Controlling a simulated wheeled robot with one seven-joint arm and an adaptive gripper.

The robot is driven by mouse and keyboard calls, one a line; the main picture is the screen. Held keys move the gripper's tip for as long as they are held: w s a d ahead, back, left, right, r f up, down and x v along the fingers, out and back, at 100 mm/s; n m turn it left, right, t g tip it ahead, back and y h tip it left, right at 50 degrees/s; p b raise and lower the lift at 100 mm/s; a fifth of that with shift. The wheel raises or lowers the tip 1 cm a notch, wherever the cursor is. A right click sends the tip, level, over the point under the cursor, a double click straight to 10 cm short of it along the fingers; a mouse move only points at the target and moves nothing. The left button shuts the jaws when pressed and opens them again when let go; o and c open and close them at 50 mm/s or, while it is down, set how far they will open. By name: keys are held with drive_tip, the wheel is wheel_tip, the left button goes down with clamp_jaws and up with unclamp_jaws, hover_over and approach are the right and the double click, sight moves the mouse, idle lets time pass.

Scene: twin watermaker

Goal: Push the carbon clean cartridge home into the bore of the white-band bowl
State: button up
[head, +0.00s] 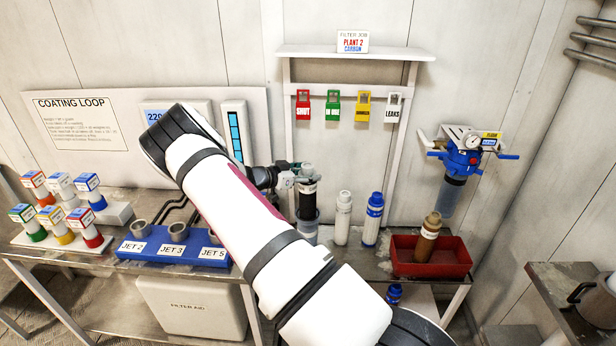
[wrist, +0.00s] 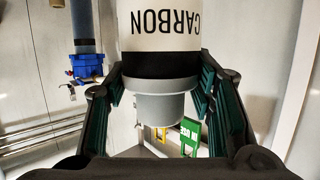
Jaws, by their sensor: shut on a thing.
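The carbon cartridge (head: 308,200) is dark in the head view and stands upright at the back of the bench. In the wrist view the cartridge (wrist: 166,66) shows inverted CARBON lettering on white, a black band and a grey end cap. My gripper (head: 297,180) is shut on it near its top. The green-black fingers (wrist: 158,88) flank the cartridge in the wrist view. A clear bluish bowl (head: 307,228) stands directly below the cartridge, in line with it. I cannot tell how deep the cartridge sits in it, nor make out its band clearly. The wrist view does not show the bowl.
A white bottle-like part (head: 343,218) and a blue-and-white one (head: 373,220) stand just right of the bowl. A red tray (head: 458,262) holds a brown cartridge (head: 428,238). A blue jet block (head: 165,248) lies left. Hanging tags and a shelf (head: 350,53) are behind.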

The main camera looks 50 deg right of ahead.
sight(307, 165)
drive_tip(key=shift+r+p, duration=0.6)
drive_tip(key=shift+r, duration=2.05)
drive_tip(key=shift+p, duration=0.35)
idle(0.7)
